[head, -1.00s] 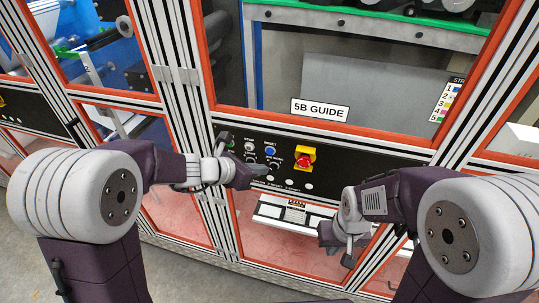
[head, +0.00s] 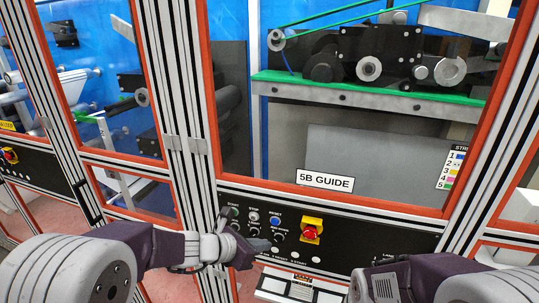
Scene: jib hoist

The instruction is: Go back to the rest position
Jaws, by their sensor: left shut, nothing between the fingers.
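My left gripper (head: 262,244) is shut and empty. It hangs in front of the black control panel (head: 365,240), over its lower left part, close to the buttons; I cannot tell if it touches. The panel carries a blue button (head: 275,221), a red emergency stop on a yellow plate (head: 311,230) and black knobs. My left arm comes in from the lower left. My right arm shows at the lower right, and its gripper is below the picture's edge.
The machine front has orange-framed windows (head: 208,90) and aluminium posts (head: 180,150). A "5B GUIDE" sign (head: 325,181) is on the window above the panel. Behind it are rollers and a green belt (head: 330,25). A second panel (head: 35,168) with a red stop is at the left.

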